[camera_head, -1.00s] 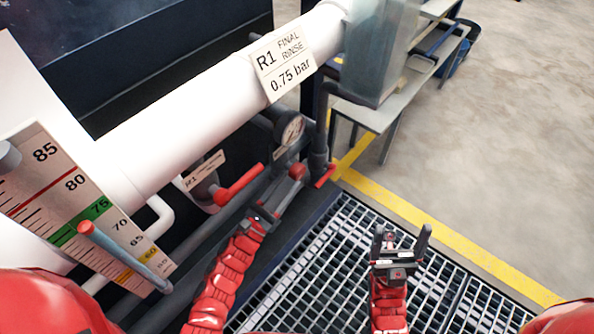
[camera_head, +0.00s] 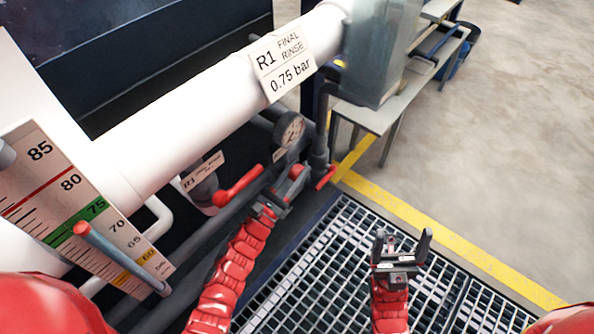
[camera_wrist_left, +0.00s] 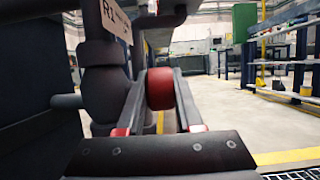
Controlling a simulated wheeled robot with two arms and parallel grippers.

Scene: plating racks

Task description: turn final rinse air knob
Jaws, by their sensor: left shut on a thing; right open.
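The final rinse air knob is a small red round knob (camera_head: 296,172) below the pressure gauge (camera_head: 290,130). In the left wrist view the red knob (camera_wrist_left: 160,89) sits between the two fingers. My left gripper (camera_head: 287,184) is shut on this knob, its fingers on either side of it. My right gripper (camera_head: 402,246) is open and empty above the floor grating. The R1 Final Rinse 0.75 bar sign (camera_head: 283,64) hangs on the white pipe. The gauge reading is too small to tell.
A red lever handle (camera_head: 238,186) lies just left of the knob, and another red handle (camera_head: 326,177) just right. The white pipe (camera_head: 170,125) runs above. A level scale (camera_head: 80,210) stands at left. Metal grating (camera_head: 330,260) and open floor lie to the right.

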